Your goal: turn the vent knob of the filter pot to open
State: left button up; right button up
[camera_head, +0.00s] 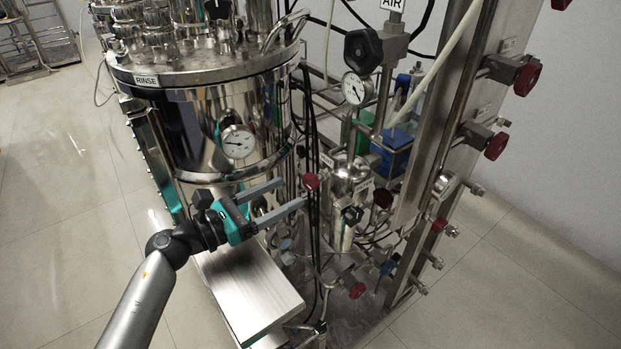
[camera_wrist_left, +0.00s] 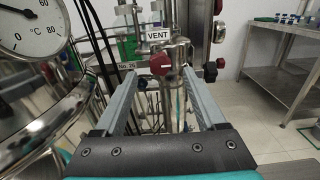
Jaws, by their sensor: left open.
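The filter pot (camera_head: 350,176) is a small shiny steel vessel beside the large steel tank. A red knob (camera_head: 311,181) shows at its left side. In the left wrist view a red knob (camera_wrist_left: 161,64) sits just under a white VENT label (camera_wrist_left: 158,34). My left gripper (camera_head: 292,194) is open and empty, its two grey fingers pointing toward this knob. In the left wrist view the knob appears between the far ends of the fingers. Whether the fingers reach around it, I cannot tell. My right gripper is not in view.
The large tank (camera_head: 225,125) with a dial gauge (camera_head: 238,142) stands left of the pot. A steel step (camera_head: 250,290) lies below my gripper. A black knob (camera_head: 352,214), pipes and dark hoses crowd the pot. Open floor (camera_head: 60,220) lies at left.

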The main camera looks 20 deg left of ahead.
aim_at(306, 183)
pick_arm(q)
jog(key=x, duration=0.7)
jog(key=shift+w+d, duration=0.1)
jog(key=shift+w, duration=0.05)
grip_shut()
dwell(0.4)
